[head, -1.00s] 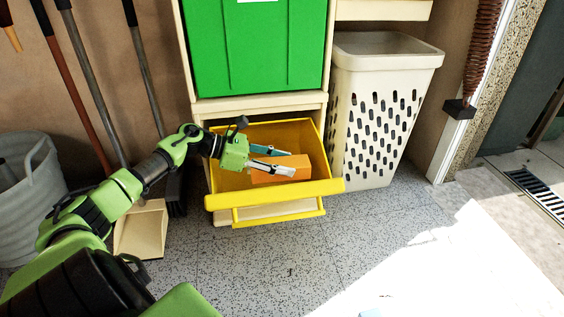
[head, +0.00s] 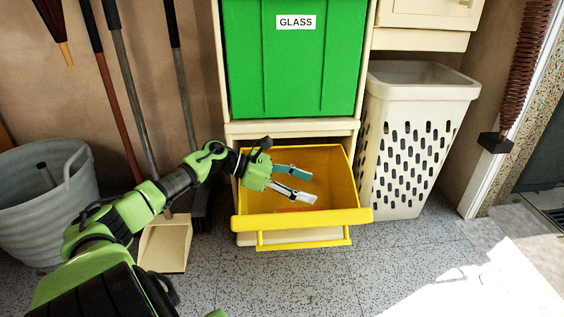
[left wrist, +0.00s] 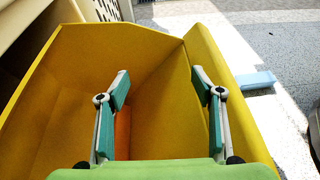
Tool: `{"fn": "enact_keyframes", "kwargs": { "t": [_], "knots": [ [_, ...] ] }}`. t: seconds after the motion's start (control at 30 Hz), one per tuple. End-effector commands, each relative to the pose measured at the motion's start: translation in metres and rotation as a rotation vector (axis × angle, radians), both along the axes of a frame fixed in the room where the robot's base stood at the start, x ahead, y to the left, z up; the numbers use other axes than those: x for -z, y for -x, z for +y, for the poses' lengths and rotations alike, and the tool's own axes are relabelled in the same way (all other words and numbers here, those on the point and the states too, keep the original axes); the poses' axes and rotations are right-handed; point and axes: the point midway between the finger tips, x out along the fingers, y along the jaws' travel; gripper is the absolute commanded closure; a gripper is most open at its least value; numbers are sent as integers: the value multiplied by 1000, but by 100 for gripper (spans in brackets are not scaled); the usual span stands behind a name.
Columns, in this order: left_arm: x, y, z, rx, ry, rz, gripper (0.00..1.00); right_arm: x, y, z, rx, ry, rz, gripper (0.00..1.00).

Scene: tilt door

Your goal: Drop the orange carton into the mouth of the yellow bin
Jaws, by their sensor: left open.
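The yellow bin (head: 345,216) is tilted open low in the cream cabinet, mouth facing up. My left gripper (head: 312,187) is over the mouth, its two fingers apart with nothing between them. A thin strip of the orange carton (head: 296,210) shows inside the bin, below the fingers and behind the front rim; the rest is hidden. In the left wrist view the open gripper (left wrist: 160,73) spans the bin's inside (left wrist: 150,95). The carton (left wrist: 122,133) shows low in the bin, partly behind the left finger. My right gripper is not in view.
A green bin labelled GLASS (head: 290,65) sits directly above. A cream perforated basket (head: 420,140) stands close on the right. A dustpan (head: 165,246), several long-handled tools and a grey tub (head: 45,205) are on the left. A light-blue object (left wrist: 252,80) lies on the floor.

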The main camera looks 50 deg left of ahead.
Motion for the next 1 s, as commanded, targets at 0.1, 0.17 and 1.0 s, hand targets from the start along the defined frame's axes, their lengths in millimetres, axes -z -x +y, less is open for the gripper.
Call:
{"fn": "enact_keyframes", "kwargs": {
  "t": [0.1, 0.17, 1.0],
  "knots": [
    [-6, 14, 12, 0, -3, 4, 40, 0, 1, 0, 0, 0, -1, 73],
    [-9, 21, 18, 0, -3, 4, 40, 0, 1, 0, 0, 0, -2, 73],
    [-40, 70, 63, 0, -1, -1, 40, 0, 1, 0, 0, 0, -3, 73]
  ]
}}
